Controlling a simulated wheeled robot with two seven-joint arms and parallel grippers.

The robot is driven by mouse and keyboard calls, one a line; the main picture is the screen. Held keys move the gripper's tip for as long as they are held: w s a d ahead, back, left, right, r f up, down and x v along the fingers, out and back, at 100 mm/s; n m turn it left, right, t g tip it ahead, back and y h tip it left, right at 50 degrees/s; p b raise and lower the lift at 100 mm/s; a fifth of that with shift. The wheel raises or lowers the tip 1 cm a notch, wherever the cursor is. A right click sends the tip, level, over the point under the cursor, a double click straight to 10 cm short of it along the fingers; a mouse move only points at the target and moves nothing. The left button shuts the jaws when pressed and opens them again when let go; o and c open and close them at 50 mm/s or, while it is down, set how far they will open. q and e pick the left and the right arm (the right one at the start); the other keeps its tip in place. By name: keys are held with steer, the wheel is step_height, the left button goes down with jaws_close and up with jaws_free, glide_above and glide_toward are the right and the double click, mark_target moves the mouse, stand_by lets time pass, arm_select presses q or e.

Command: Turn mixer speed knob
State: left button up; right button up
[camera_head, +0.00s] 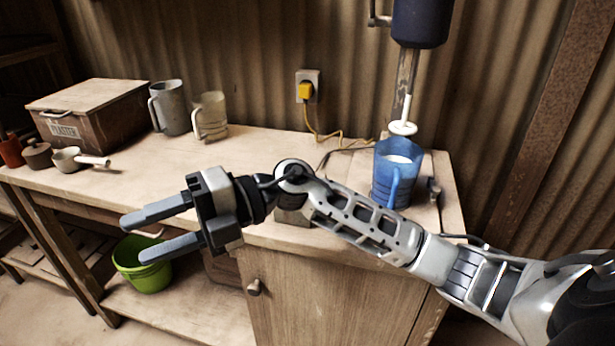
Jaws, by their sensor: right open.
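The mixer (420,22) is a dark motor head on a metal post at the back right of the workbench. A white stirring paddle (403,128) hangs below it, over a blue jug (396,172) with white contents. A small dark knob-like part (433,190) sits to the right of the jug; I cannot tell for sure that it is the speed knob. My right gripper (138,238) is open and empty, in front of the bench's front edge, pointing left and well away from the mixer. My left gripper is not in view.
The wooden workbench (280,147) has free room at its middle. A wooden box (90,118), grey pitcher (170,108), clear jug (211,117) and small pots stand at the left. A yellow plug (306,91) is in the wall. A green bucket (140,275) sits below.

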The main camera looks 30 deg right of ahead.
steer(key=w+d+n+t+h+b, duration=0.1)
steer(key=w+d+h, duration=0.2)
steer(key=d+h, duration=0.35)
steer(key=w+d+n+h+b, duration=0.1)
steer(key=w+d+h, duration=0.2)
steer(key=d+h, duration=0.35)
steer(key=d+r+m+t+h+b, duration=0.1)
steer(key=d+r+m+h, duration=0.15)
steer(key=d, duration=0.55)
steer(key=d+r+m+t+h, duration=0.1)
steer(key=d+r+m+h, duration=0.2)
steer(key=d, duration=0.6)
steer(key=shift+n, duration=0.65)
steer(key=x, duration=0.9)
steer(key=w+x, duration=0.1)
steer(key=x, duration=0.4)
steer(key=shift+w+a+f+b, duration=0.1)
steer(key=shift+w+a+b, duration=0.05)
steer(key=shift+b, duration=0.2)
steer(key=shift+c, duration=0.3)
steer(key=c, duration=0.9)
